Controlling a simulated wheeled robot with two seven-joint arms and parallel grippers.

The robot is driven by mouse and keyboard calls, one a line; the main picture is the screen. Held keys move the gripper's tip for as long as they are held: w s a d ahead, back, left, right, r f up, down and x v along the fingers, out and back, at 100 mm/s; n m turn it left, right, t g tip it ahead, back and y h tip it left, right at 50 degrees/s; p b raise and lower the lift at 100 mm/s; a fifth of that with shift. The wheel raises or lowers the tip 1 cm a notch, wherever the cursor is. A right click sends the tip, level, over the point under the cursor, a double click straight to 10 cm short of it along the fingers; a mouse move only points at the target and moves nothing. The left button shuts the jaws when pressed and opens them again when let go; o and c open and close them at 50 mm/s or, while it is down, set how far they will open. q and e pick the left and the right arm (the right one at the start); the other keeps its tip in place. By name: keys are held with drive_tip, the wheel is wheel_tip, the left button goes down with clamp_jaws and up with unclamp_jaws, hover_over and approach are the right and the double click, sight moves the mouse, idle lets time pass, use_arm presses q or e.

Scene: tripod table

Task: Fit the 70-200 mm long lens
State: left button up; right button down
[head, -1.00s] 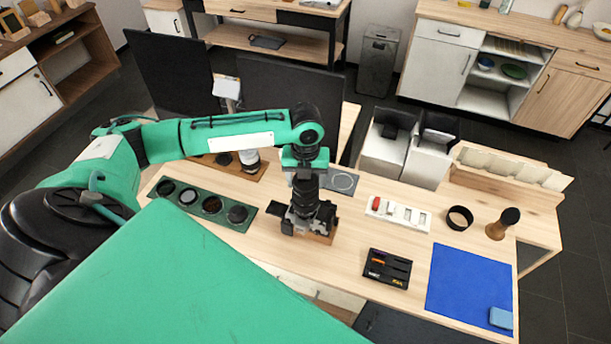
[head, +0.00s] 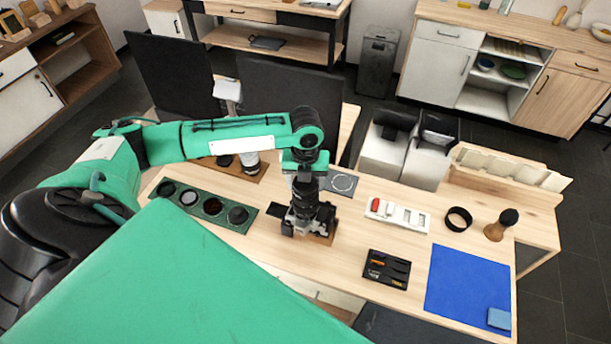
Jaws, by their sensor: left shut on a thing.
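My left gripper (head: 307,186) points down over the camera (head: 301,229) near the middle of the table. It is shut on a black lens (head: 306,206) that stands upright at the camera's top. From here I cannot tell whether lens and camera are joined or merely touching. The camera rests on a small wooden block (head: 323,239), its mount side upward. A lens with a white-grey barrel (head: 251,164) stands on a wooden board (head: 236,168) behind and left of the gripper, partly hidden by my arm. My right gripper is not in view.
A green tray with round filters (head: 211,208) lies left of the camera. To the right are a white tray (head: 398,215), a black card case (head: 387,269), a blue mat (head: 466,281), a dark ring (head: 458,219) and a wooden-handled brush (head: 501,225). Dark screens (head: 290,105) stand behind.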

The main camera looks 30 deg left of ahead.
use_arm(q)
drive_tip(key=shift+f, duration=0.55)
idle(0.9)
drive_tip(key=shift+s+f, duration=0.1)
idle(1.2)
